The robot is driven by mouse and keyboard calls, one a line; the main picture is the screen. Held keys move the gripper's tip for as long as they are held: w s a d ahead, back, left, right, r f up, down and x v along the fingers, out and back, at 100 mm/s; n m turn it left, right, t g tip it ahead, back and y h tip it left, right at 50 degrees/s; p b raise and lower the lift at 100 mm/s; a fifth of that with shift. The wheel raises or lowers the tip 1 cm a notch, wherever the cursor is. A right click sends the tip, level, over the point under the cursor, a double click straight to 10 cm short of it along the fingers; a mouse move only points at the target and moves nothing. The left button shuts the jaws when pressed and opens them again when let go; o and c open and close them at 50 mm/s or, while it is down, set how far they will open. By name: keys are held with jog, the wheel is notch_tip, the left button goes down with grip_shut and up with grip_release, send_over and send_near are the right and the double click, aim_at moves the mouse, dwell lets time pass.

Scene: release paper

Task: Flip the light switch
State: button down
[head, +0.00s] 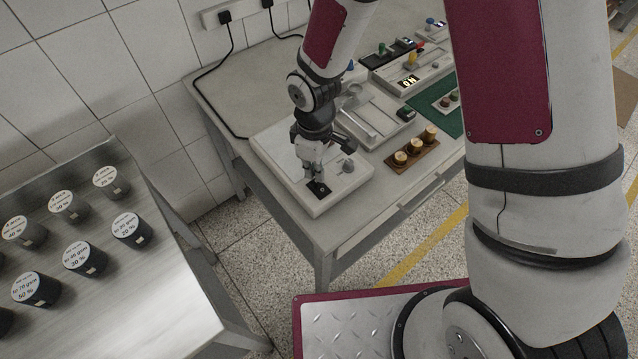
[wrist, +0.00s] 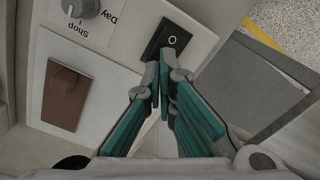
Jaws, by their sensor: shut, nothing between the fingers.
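The light switch (wrist: 169,39) is a black rocker marked with a white circle, set in a white panel (wrist: 205,48). It shows at the top centre of the wrist view. In the head view the switch (head: 318,188) is a small dark patch at the front of the white device (head: 335,195). My gripper (wrist: 164,65) is shut and empty, with its fingertips at the lower edge of the switch. I cannot tell whether they touch it. In the head view my gripper (head: 312,172) points down just above the switch.
A grey knob (wrist: 84,7) labelled "Shop" and "Day" is beside the switch, with a brown plate (wrist: 65,96) below it. A wooden block with brown cups (head: 412,150) lies to the right on the table. Black containers (head: 85,258) stand on the left table.

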aim_at(316, 182)
jog(key=shift+f+b, duration=0.4)
jog(key=shift+f, duration=0.75)
dwell(0.6)
jog(key=shift+r+p, duration=1.3)
jog(key=shift+r, duration=2.2)
